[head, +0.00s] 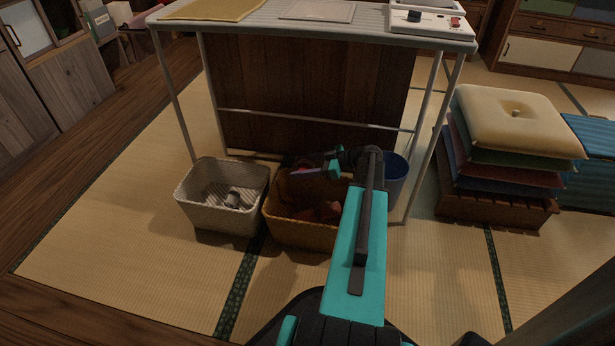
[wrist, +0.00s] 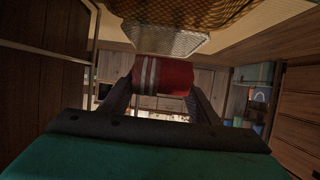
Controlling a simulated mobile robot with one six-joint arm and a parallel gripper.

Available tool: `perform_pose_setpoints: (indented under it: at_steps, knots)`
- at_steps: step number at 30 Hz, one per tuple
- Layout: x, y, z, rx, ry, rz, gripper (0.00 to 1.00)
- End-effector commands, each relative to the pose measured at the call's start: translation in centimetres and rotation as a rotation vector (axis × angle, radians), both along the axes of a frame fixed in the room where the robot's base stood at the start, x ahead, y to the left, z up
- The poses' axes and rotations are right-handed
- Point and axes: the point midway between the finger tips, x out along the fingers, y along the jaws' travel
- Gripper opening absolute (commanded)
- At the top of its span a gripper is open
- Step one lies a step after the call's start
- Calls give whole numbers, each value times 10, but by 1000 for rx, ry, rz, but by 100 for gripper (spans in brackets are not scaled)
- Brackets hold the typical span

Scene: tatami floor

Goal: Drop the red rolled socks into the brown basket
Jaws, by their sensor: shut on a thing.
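The brown basket (head: 300,235) stands on the tatami under the front edge of the table, and its wall also shows at the top of the wrist view (wrist: 180,12). My gripper (head: 308,170) is above this basket, reaching in from the right. In the wrist view it is shut on the red rolled socks (wrist: 172,77), a red roll with pale stripes held between the fingertips. The roll is small and hard to make out in the head view. Something dark red (head: 325,211) lies inside the brown basket.
A white basket (head: 205,215) with a grey-white roll (head: 232,198) stands close on the left. A blue bin (head: 396,180) is behind my arm on the right. The table (head: 310,30) overhangs behind, with thin metal legs. Stacked cushions (head: 515,130) stand at right.

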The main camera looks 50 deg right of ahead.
Motion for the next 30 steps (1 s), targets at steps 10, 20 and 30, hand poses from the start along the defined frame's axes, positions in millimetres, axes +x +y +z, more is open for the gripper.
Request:
perform_pose_setpoints:
  at_steps: [10, 20, 30]
  knots:
    - [-8, -10, -17, 0, -2, -10, 35]
    - [-7, -10, -18, 0, -2, -10, 35]
    - [-7, -10, -37, 0, -1, -11, 35]
